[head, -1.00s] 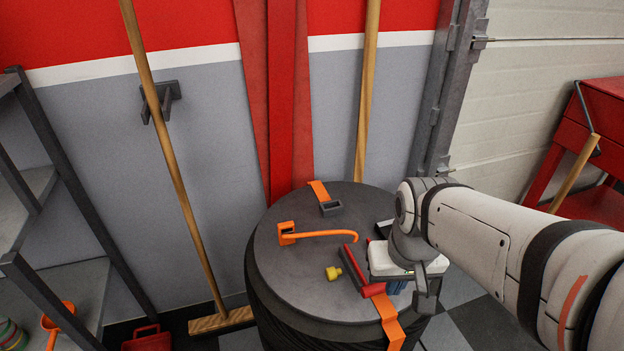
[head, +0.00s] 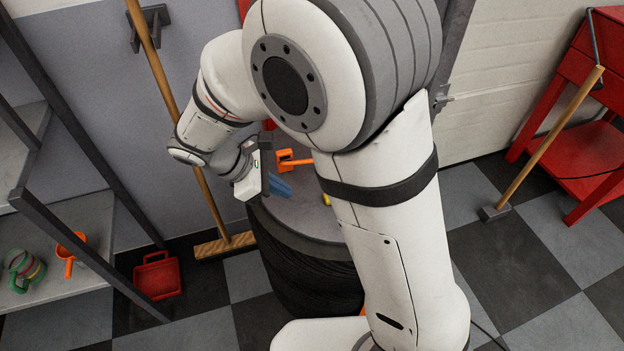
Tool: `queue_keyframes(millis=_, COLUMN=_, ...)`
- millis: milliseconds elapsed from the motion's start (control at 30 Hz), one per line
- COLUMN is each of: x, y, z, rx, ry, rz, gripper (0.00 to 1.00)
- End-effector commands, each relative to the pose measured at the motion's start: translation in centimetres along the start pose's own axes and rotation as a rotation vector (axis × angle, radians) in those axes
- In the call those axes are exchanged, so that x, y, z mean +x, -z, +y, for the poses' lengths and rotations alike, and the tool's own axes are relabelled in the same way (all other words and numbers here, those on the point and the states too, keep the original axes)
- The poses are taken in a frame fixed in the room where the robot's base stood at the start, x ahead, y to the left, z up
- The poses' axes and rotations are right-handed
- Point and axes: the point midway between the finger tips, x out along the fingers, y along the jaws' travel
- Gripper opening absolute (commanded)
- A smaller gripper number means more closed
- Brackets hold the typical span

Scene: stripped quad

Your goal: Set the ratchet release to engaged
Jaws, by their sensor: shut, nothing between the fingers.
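The ratchet with its red handle is hidden behind my arm now, so I cannot see how its release is set. The drum top (head: 292,212) shows only in part, to the left of my arm. A bit of a small yellow piece (head: 326,199) shows at the arm's edge.
A broom (head: 226,245) leans at the wall behind the drum. A red dustpan (head: 158,277) is on the floor. A red cart (head: 575,130) stands at right, a mallet (head: 545,150) beside it.

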Motion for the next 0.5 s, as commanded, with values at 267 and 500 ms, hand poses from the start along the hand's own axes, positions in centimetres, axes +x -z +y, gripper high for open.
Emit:
queue_keyframes(millis=267, x=-1.5, y=3.9, z=0.2, rx=-0.191, ry=-0.085, rz=-0.100, gripper=0.00)
queue_keyframes(millis=500, x=-1.5, y=3.8, z=0.2, rx=-0.191, ry=-0.085, rz=-0.099, gripper=0.00)
